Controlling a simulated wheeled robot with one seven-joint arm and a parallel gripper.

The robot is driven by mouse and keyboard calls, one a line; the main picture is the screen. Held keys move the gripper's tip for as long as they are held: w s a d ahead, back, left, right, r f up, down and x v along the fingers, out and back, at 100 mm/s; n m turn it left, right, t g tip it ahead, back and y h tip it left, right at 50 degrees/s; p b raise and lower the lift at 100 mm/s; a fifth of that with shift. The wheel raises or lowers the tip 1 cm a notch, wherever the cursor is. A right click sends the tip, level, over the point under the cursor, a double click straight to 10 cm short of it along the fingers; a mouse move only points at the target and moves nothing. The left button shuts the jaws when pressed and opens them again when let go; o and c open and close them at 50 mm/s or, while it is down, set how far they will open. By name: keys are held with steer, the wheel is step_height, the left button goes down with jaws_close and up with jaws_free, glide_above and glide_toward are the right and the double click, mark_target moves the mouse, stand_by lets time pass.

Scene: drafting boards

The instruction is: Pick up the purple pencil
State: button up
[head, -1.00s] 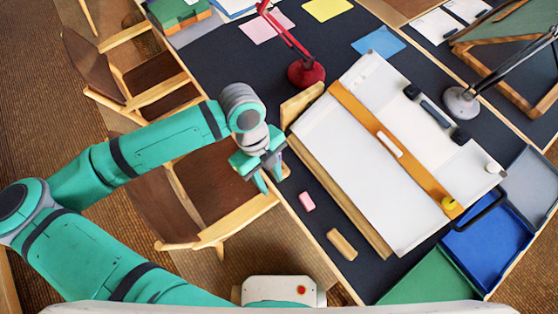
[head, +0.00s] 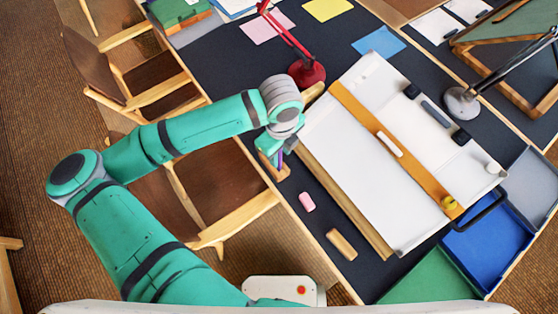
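A thin purple piece (head: 281,158), likely the purple pencil, shows just under my gripper (head: 275,153). It stands out above a small wooden block or holder (head: 280,173) at the near-left edge of the dark table. Most of the pencil is hidden by my gripper and wrist. My gripper points down over it, its teal fingers close around or beside the purple piece. I cannot tell whether the fingers touch it or how far apart they are.
The tilted white drafting board (head: 345,165) stands just right of my gripper. A red lamp (head: 308,72) is behind it. A pink eraser (head: 307,202) and a wooden block (head: 341,244) lie in front. Chairs (head: 235,215) stand along the table's left side.

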mark_target(280, 161)
steer(key=f, duration=0.4)
steer(key=shift+s+a+f, duration=0.15)
steer(key=shift+s+f, duration=0.05)
steer(key=shift+f, duration=0.35)
jaws_close()
